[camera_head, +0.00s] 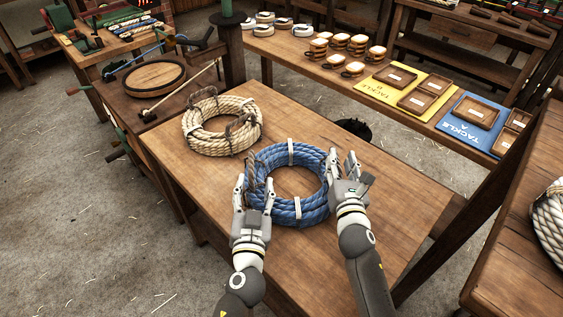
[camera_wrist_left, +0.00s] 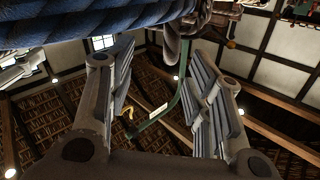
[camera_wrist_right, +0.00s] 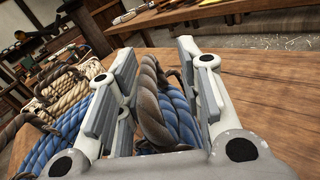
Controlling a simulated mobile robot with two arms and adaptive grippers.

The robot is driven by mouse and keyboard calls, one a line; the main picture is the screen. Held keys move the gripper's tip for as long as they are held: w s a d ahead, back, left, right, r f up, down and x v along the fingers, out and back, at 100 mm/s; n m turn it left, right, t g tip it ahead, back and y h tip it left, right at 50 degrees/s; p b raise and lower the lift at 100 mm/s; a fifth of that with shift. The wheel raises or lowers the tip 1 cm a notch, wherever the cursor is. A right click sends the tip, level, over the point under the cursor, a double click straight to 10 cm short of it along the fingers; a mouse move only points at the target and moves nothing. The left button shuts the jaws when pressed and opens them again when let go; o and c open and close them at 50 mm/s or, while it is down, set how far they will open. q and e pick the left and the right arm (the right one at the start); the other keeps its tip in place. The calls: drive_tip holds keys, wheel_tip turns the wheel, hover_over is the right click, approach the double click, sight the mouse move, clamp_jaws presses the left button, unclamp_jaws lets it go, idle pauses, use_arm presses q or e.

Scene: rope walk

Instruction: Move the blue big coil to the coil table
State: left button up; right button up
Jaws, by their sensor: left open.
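The blue big coil (camera_head: 298,211) lies flat on the wooden table (camera_head: 200,180), bound with pale bands. My left gripper (camera_head: 255,185) is open at the coil's left side, by a brown rope handle (camera_head: 252,168). In the left wrist view the blue rope (camera_wrist_left: 90,25) crosses the top and a dark handle strand (camera_wrist_left: 172,45) hangs between the spread fingers. My right gripper (camera_head: 343,165) is at the coil's right side. The right wrist view shows its fingers apart, with a brown rope handle (camera_wrist_right: 153,105) between them and blue rope (camera_wrist_right: 180,120) behind. I cannot tell which table is the coil table.
A tan rope coil (camera_head: 222,125) lies behind the blue coil on the same table. A white coil (camera_head: 552,222) lies on another table (camera_head: 515,250) at the right edge. Beyond stands a long bench with a yellow mat (camera_head: 378,91) and a blue mat (camera_head: 451,132). The table front is clear.

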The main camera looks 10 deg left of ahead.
use_arm(q)
drive_tip(key=shift+s, duration=0.55)
use_arm(e)
drive_tip(key=shift+r, duration=0.25)
drive_tip(key=o, duration=0.8)
drive_tip(key=shift+f, duration=0.1)
drive_tip(key=shift+s+f, duration=0.15)
drive_tip(key=shift+s, duration=0.45)
drive_tip(key=s, duration=0.3)
drive_tip(key=s+d, duration=0.1)
drive_tip(key=s, duration=0.6)
drive_tip(key=shift+s+d, duration=0.15)
drive_tip(key=shift+s, duration=0.25)
